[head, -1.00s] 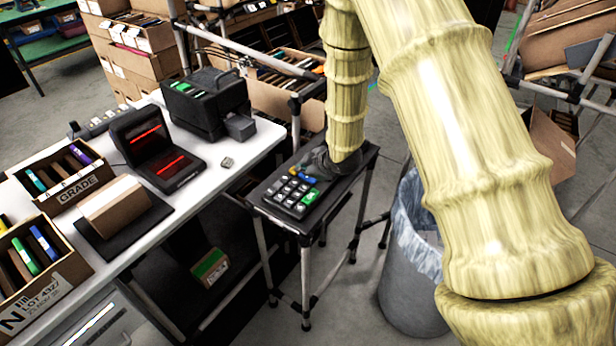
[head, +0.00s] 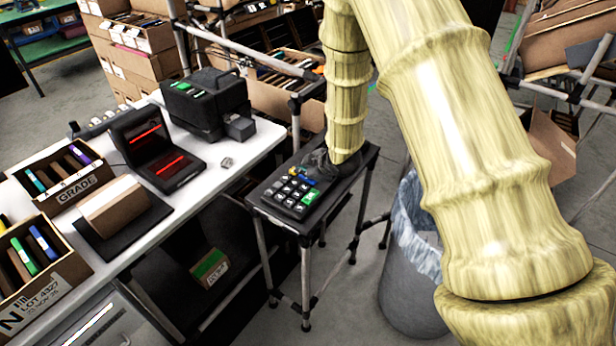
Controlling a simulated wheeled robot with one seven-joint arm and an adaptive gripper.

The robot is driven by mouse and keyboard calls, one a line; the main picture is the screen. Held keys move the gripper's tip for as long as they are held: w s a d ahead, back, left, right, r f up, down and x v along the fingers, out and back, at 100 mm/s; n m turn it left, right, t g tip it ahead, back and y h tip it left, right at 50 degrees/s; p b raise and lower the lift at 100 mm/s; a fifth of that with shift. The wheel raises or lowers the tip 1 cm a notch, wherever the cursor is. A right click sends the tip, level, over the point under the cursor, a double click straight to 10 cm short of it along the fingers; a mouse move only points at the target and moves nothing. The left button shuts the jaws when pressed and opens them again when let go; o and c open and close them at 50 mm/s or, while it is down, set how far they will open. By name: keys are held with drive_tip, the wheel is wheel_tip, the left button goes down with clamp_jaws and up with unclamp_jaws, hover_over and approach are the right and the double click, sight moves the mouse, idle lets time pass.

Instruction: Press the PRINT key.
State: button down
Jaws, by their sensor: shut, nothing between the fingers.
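A dark keypad (head: 290,192) lies on a small black-topped stand, with rows of grey keys, a larger green key (head: 309,198) at its right and small blue and yellow keys along its far edge. Key lettering is too small to read, so I cannot tell which is PRINT. My gripper (head: 312,168) is dark and shut, pointing down at the far right part of the keypad, by the blue and yellow keys. It partly hides that end. I cannot tell whether its tips touch a key.
The white bench (head: 238,160) at left holds a black printer (head: 205,105), a scanner with red lines (head: 158,150) and cartons, one marked GRADE (head: 62,180). A lined bin (head: 412,270) stands right of the stand (head: 352,190). My arm covers much of the right side.

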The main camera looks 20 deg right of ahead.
sight(305, 179)
drive_tip(key=shift+r+p, duration=0.55)
drive_tip(key=shift+r, duration=0.25)
wheel_tip(305, 179, up, 5)
drive_tip(key=p, duration=0.3)
idle(0.4)
idle(0.7)
